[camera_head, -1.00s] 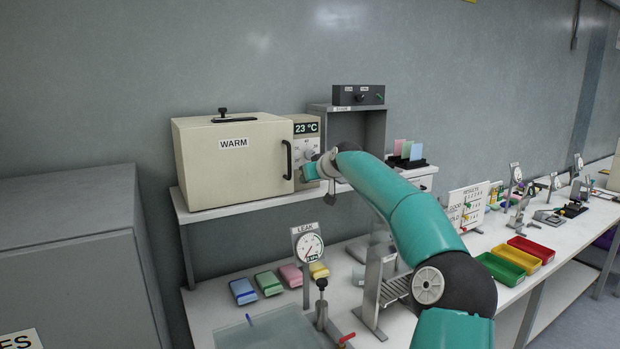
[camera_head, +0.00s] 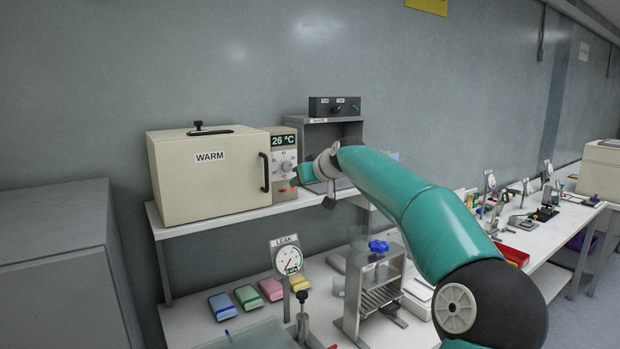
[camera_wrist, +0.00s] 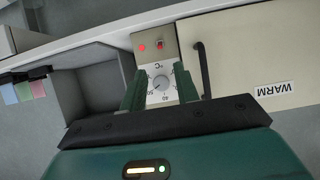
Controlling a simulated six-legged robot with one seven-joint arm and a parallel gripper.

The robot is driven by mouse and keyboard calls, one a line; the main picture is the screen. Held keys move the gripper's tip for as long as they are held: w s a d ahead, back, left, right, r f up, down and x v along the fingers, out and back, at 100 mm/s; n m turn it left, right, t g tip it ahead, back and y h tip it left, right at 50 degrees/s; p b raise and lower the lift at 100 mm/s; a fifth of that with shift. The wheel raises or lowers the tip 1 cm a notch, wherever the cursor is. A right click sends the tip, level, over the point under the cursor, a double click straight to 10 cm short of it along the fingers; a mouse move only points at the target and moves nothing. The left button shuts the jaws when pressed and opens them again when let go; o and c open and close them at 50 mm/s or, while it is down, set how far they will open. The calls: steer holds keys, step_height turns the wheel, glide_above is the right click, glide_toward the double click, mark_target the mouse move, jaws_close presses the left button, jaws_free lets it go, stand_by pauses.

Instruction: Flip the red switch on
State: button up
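The red switch (camera_wrist: 159,44) is a small red rocker in a dark frame on the oven's control panel (camera_wrist: 150,57), which appears upside down in the wrist view. A round red lamp (camera_wrist: 142,47) sits beside it and looks lit. My gripper (camera_wrist: 159,80) is open and empty, its two green fingers spread to either side of the temperature dial (camera_wrist: 159,84) in that view. In the head view my gripper (camera_head: 303,174) is at the right side of the panel, hiding part of it. The display (camera_head: 284,140) reads 26 °C.
The WARM oven (camera_head: 205,175) with its black handle (camera_head: 265,172) is left of the panel on a shelf (camera_head: 225,218). A grey hood (camera_head: 327,133) stands to the right. Below are a LEAK gauge (camera_head: 287,260) and a metal stand with a blue knob (camera_head: 378,246).

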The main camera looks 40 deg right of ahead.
steer(key=v, duration=0.3)
steer(key=shift+s+a+r, duration=0.1)
steer(key=shift+s+r, duration=0.05)
steer(key=shift+s, duration=0.2)
steer(key=s+a+f+n+g, duration=0.15)
steer(key=a+f, duration=0.25)
steer(key=a, duration=0.4)
steer(key=s+a+f+g, duration=0.15)
steer(key=a+f, duration=0.25)
steer(key=a, duration=0.4)
steer(key=s+a+f+n+g, duration=0.15)
steer(key=a+f, duration=0.25)
steer(key=a, duration=0.4)
steer(key=s+a+f, duration=0.3)
steer(key=s, duration=0.6)
steer(key=s+a+f+m+g, duration=0.1)
steer(key=s+a+f, duration=0.2)
steer(key=s, duration=0.6)
steer(key=s+a+f+m+g, duration=0.1)
steer(key=s+a+f, duration=0.2)
steer(key=s, duration=0.7)
step_height(320, 180, down, 2)
steer(key=shift+a+f+y, duration=0.1)
steer(key=shift+a+y, duration=0.2)
